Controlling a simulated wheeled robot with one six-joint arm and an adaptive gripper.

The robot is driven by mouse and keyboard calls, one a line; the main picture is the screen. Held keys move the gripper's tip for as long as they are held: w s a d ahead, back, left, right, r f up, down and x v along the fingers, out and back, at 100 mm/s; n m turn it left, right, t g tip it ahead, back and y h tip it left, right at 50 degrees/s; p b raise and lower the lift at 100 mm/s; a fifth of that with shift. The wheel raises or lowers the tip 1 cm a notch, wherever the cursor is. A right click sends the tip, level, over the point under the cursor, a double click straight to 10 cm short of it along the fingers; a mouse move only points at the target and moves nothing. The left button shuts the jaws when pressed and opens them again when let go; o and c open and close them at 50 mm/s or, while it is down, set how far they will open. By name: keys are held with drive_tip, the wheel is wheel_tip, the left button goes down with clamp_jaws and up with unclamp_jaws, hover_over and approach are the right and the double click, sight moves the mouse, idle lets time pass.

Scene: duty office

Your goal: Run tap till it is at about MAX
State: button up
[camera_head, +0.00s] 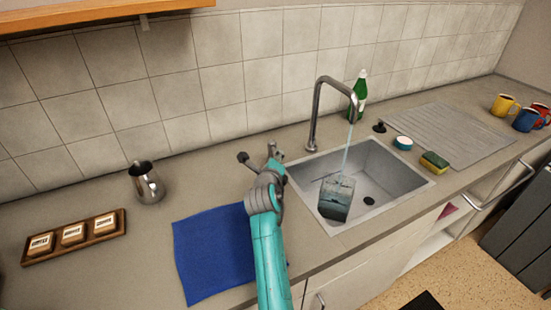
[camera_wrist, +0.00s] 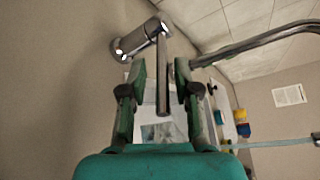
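The chrome tap (camera_head: 318,105) stands behind the sink, and a thin stream of water (camera_head: 346,150) runs from its spout. The stream also shows in the wrist view (camera_wrist: 275,143). A clear jug (camera_head: 336,198) stands in the sink under the stream with water in it. Its marks are too small to read, so I cannot tell the level against MAX. My gripper (camera_head: 275,160) is left of the sink by the tap's lever. In the wrist view the chrome lever (camera_wrist: 163,80) lies between my two fingers (camera_wrist: 160,82), with small gaps showing beside it.
A blue cloth (camera_head: 210,255) lies below my arm. A metal pitcher (camera_head: 147,183) and a wooden block rack (camera_head: 75,237) stand left. A green bottle (camera_head: 360,90), white round dish (camera_head: 403,143) and sponge (camera_head: 434,162) are around the sink. Mugs (camera_head: 526,119) stand far right.

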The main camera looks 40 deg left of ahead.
drive_tip(key=shift+r, duration=0.1)
drive_tip(key=v, duration=1.2)
idle(6.7)
